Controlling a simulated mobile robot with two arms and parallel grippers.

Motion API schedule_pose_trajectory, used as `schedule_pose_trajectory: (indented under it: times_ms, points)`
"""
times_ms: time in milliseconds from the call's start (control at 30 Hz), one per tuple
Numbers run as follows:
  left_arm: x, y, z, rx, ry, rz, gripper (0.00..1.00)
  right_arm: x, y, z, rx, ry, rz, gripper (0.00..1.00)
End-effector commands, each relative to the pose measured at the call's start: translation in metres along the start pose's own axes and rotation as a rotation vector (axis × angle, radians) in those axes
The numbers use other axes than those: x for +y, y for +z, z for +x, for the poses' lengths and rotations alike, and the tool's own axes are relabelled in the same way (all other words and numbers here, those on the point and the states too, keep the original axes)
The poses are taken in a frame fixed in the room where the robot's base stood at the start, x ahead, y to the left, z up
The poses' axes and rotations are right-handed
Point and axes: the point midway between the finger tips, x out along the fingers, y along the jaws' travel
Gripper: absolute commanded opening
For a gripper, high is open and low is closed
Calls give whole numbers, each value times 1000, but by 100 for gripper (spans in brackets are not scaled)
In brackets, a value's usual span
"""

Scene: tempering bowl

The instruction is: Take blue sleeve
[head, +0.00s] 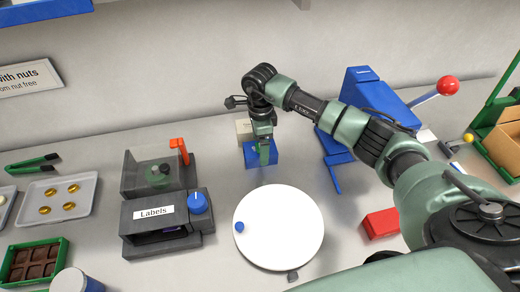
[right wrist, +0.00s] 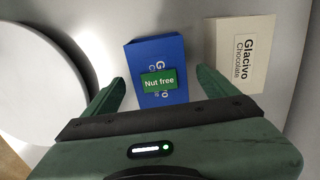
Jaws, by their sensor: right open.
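The blue sleeve (right wrist: 171,48) lies on the counter in the right wrist view, with a green "Nut free" label on its face. In the head view the blue sleeve (head: 250,156) is partly hidden behind my right gripper (head: 264,152). In the right wrist view my right gripper (right wrist: 161,78) is open, with one finger on each side of the sleeve's near part. Gaps show between the fingers and the sleeve. How high the fingertips are above the counter is hard to tell. My left gripper is not in view.
A cream "Glacivo Chocolate" sleeve (right wrist: 243,55) lies close to the right finger. A white round plate (head: 280,225) is near the blue sleeve. A label machine (head: 160,225) stands left, a blue lever device (head: 375,95) right, and a red block (head: 381,223) in front of it.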

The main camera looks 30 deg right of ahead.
Motion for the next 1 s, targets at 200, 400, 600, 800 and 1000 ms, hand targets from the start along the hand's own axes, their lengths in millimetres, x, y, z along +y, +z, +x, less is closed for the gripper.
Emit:
schedule_pose_trajectory:
  times_ms: [200, 400, 600, 800, 1000]
  points:
    - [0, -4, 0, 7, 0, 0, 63, 0, 0, 2, 0, -1, -1, 88]
    - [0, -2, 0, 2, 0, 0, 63, 0, 0, 2, 0, -1, -1, 41]
    - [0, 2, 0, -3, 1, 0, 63, 0, 0, 2, 0, -1, -1, 24]
    - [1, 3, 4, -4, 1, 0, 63, -2, 0, -6, -1, -5, 0, 24]
    - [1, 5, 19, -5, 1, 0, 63, -2, 0, -41, -1, -8, -1, 24]
